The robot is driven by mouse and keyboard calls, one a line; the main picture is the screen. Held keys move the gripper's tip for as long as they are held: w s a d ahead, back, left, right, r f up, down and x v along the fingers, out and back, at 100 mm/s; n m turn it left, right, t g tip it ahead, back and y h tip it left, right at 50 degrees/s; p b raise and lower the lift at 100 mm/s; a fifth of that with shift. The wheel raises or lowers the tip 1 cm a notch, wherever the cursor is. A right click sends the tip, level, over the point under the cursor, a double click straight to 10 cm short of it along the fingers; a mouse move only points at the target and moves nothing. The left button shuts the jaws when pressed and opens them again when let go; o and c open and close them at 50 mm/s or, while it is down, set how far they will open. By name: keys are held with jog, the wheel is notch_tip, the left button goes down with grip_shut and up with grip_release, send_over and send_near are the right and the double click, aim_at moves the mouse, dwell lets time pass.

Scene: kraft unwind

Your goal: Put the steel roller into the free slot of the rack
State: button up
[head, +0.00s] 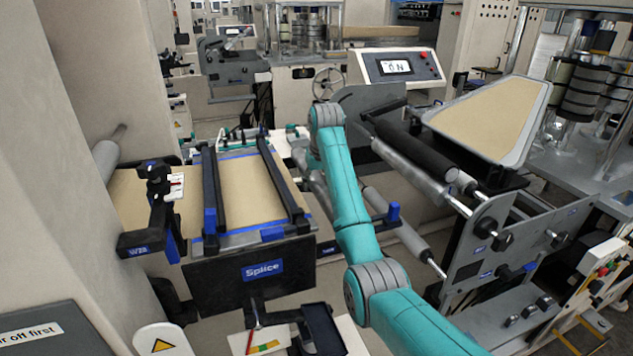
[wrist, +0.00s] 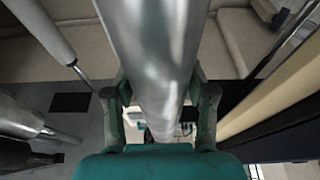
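The steel roller (wrist: 158,50) fills the middle of the wrist view, shiny and plain, its near part close to the camera. My gripper (wrist: 160,95) has one finger on each side of it, and both fingers appear to press on its sides. In the head view my teal arm reaches forward over the middle, and my gripper is hidden behind it. A grey plate (head: 505,265) at the right bears a black roller (head: 420,145) and a steel one and looks like the rack. I cannot make out which slot is free.
Another steel roller (head: 405,232) lies just right of my arm, below the others. The splice table (head: 235,285) with two black rails stands at the left. A beige wall (head: 75,150) closes off the far left. A console (head: 395,67) stands behind.

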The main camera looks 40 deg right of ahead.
grip_shut()
jog(key=shift+r, duration=0.1)
jog(key=shift+r, duration=0.15)
jog(key=shift+r, duration=3.55)
